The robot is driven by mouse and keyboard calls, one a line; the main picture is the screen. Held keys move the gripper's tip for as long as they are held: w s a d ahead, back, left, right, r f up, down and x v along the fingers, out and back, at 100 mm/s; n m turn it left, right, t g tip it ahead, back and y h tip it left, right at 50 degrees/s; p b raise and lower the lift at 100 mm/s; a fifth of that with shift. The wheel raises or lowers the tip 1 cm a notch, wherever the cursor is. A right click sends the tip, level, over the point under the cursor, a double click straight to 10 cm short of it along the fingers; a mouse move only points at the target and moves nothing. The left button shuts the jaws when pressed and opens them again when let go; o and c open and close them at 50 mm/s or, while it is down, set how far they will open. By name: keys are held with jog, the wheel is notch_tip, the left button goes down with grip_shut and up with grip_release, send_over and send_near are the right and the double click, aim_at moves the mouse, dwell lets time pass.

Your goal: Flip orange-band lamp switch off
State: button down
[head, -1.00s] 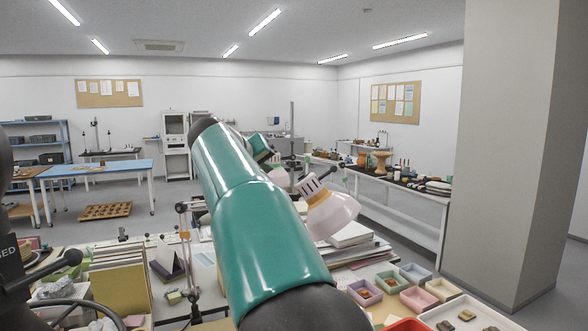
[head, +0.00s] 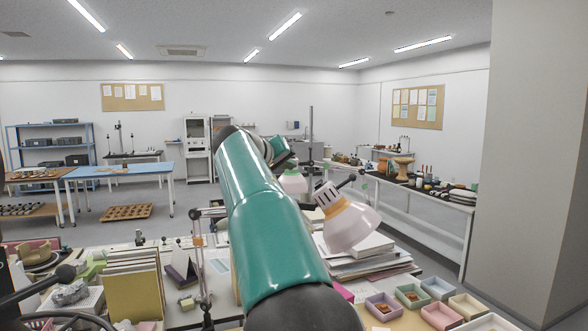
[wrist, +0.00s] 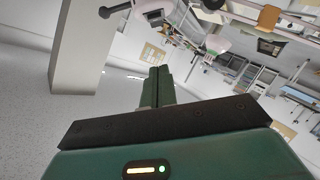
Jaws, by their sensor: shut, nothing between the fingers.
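A black knobbed stalk (wrist: 115,10) and a pale slotted lamp head show at the top of the wrist view, apart from the fingers; I cannot tell which lamp this is.
A second pale lamp (head: 293,183) is partly hidden behind my arm. Stacked papers (head: 372,262) lie below the orange-band lamp. Small coloured trays (head: 440,314) stand at front right. A grey pillar (head: 530,150) rises at right. Folders (head: 133,285) stand at front left.

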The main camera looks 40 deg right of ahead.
aim_at(318, 184)
jog(key=d+f, duration=0.2)
jog(key=d, duration=0.1)
jog(key=w+d+f, duration=0.1)
jog(key=d, duration=0.2)
jog(key=d+f, duration=0.2)
jog(key=d, duration=0.1)
jog(key=shift+w+d+f, duration=0.25)
jog(key=shift+w+f, duration=0.05)
jog(key=shift+w, duration=0.05)
jog(key=shift+w, duration=0.1)
